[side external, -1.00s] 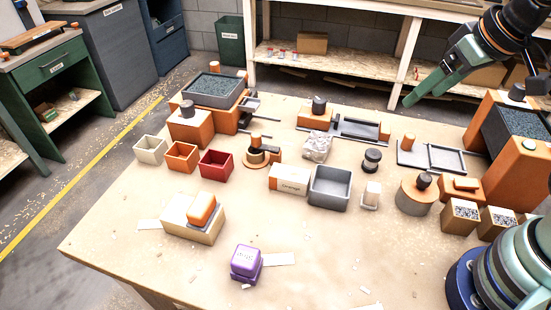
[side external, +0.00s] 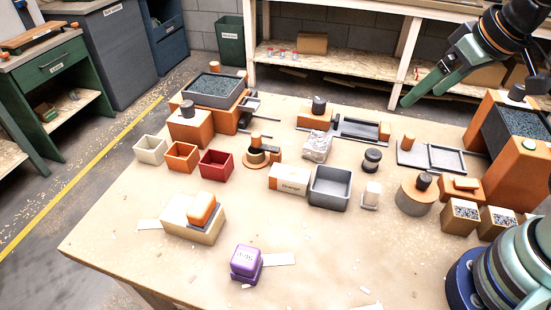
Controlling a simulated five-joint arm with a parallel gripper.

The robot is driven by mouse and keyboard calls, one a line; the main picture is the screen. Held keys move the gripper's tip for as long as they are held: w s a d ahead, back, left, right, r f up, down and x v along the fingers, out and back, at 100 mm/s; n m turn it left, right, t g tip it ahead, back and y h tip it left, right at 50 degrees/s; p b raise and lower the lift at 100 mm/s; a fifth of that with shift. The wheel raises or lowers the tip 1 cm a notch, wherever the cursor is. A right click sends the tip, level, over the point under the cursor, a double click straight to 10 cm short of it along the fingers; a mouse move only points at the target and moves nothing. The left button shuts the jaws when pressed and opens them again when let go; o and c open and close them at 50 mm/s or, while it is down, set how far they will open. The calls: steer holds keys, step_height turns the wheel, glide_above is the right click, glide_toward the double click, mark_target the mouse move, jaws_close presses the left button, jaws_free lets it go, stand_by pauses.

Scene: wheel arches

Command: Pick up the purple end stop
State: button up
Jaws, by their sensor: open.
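My gripper (side external: 424,92) is at the upper right, raised above the far side of the table. Its green fingers point down and to the left. It is open and empty, far from the end stop.
A flat white strip (side external: 279,259) lies right of the end stop. A beige block with an orange top (side external: 200,212) stands to its upper left. A grey bin (side external: 330,187) and a white-orange box (side external: 289,179) stand behind.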

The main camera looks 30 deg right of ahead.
steer(key=w+a+f+n+t+y, duration=0.1)
steer(key=w+a+f+n, duration=0.2)
steer(key=a+n, duration=0.25)
steer(key=w+a+f+n+y, duration=0.1)
steer(key=w+a+f+n, duration=0.1)
steer(key=w+a+n, duration=0.3)
steer(key=n+y, duration=0.4)
steer(key=n, duration=1.7)
glide_toward(232, 258)
steer(key=w+d, duration=0.7)
steer(key=w, duration=0.2)
steer(key=s+a+f+n+y, duration=0.1)
steer(key=s+a+n, duration=0.1)
steer(key=n, duration=0.1)
steer(key=s+a+f+n+y, duration=0.1)
steer(key=s+a+f+n, duration=0.1)
steer(key=n, duration=0.2)
steer(key=s+a+f+n, duration=0.2)
steer(key=n, duration=0.2)
steer(key=shift+s+a+y, duration=0.15)
steer(key=shift+a+y, duration=0.2)
steer(key=shift+y, duration=0.05)
steer(key=shift+n, duration=0.25)
steer(key=shift+x, duration=3.75)
jaws_close()
